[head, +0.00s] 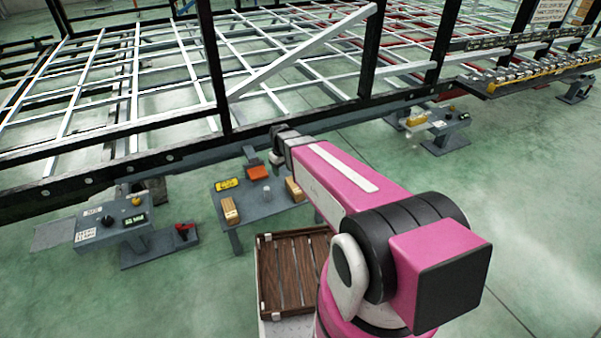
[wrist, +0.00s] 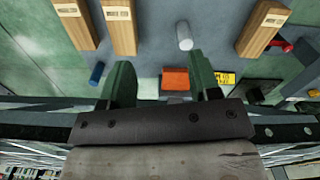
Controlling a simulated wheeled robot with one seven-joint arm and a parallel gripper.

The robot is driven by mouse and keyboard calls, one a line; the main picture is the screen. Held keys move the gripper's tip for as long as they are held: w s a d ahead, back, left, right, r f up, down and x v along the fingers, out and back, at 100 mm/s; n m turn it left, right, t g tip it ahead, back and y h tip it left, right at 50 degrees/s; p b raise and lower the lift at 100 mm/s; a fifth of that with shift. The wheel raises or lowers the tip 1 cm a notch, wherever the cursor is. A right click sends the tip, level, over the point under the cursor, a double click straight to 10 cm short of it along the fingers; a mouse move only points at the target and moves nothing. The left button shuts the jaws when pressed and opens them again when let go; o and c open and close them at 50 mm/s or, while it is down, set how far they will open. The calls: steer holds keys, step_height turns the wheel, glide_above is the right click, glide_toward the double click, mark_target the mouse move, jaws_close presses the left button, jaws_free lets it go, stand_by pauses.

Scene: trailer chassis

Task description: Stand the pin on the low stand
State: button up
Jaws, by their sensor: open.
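A grey table (head: 250,211) low to the floor carries small parts; I cannot tell which one the task calls the low stand. A pale grey cylinder (wrist: 184,36), which may be the pin, is on its top between the wooden blocks; it also shows in the head view (head: 267,193). A blue cylinder (wrist: 97,73) is left of my gripper in the wrist view. An orange-red block (wrist: 175,80) shows between the fingers, below them. My gripper (wrist: 159,62) is open with nothing held, above the table; in the head view my arm partly hides the right side.
Wooden blocks (wrist: 263,28) (wrist: 118,25) flank the pale cylinder. A yellow case (head: 227,184) lies at the table's left edge. The trailer frame's dark beam (head: 180,158) runs close behind. A slatted wooden crate (head: 291,272) is in front, and a control stand (head: 113,222) is at left.

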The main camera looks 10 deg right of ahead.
steer(key=s+d+r+m, duration=0.5)
steer(key=s+d+r, duration=0.3)
steer(key=s+d, duration=0.3)
steer(key=shift+s+d+r+m, duration=0.3)
steer(key=shift+s+m, duration=0.1)
steer(key=shift+s, duration=0.75)
